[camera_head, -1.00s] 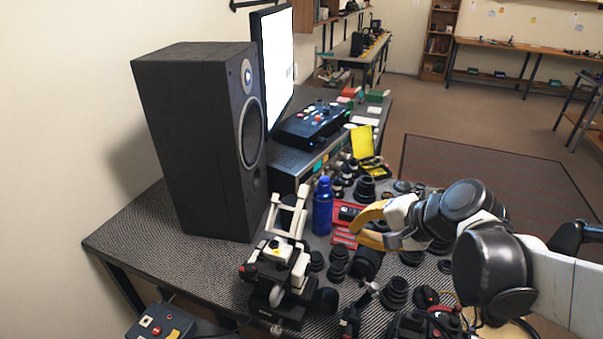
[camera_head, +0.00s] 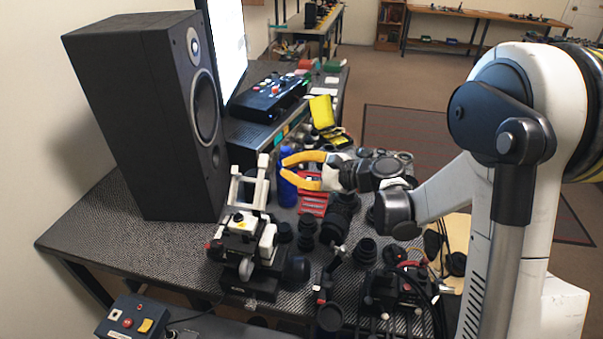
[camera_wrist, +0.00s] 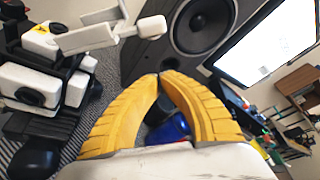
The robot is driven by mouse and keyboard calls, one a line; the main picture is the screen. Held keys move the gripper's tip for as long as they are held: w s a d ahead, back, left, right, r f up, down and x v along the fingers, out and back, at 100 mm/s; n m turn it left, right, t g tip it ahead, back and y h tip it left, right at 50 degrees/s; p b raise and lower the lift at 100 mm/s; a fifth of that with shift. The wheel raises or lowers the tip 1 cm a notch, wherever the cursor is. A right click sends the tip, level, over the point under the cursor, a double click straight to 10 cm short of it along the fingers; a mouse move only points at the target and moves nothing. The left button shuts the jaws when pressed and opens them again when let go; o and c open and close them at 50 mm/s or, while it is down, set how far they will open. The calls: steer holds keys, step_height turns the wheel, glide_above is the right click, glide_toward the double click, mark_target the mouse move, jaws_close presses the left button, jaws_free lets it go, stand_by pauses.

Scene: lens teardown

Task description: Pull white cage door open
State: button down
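The white cage door (camera_head: 252,183) is an upright white frame on a small black and white device (camera_head: 248,240) at the table's left front. In the wrist view a white bar with a rounded end (camera_wrist: 110,33) shows at upper left, beside the fingers. My gripper (camera_head: 283,167) has yellow fingers just right of the white frame, apart from it. A gap shows between the fingers in the head view; in the wrist view (camera_wrist: 159,76) the tips look close together. Nothing is held. The blue bottle (camera_head: 287,190) stands behind the fingers and is partly hidden.
A tall black speaker (camera_head: 140,120) stands close behind the frame, with a lit monitor (camera_head: 230,45) beside it. Several black lens parts (camera_head: 341,215) crowd the table right of the device. A red-buttoned control box (camera_head: 135,318) is at front left. Bare table shows at left.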

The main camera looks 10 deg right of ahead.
mark_target(267, 162)
steer(key=a, duration=0.1)
steer(key=a+r+b, duration=0.1)
steer(key=s+a+r, duration=0.1)
steer(key=shift+a, duration=0.4)
steer(key=shift+w, duration=0.1)
steer(key=s+r+n, duration=0.1)
steer(key=r, duration=0.1)
steer(key=s+a+r+n+t, duration=0.1)
steer(key=s+n, duration=0.1)
steer(key=shift+r, duration=0.35)
steer(key=shift+s+a+r+p, duration=0.1)
steer(key=shift+s+r+p, duration=0.05)
steer(key=shift+s+p, duration=0.15)
steer(key=shift+w, duration=0.15)
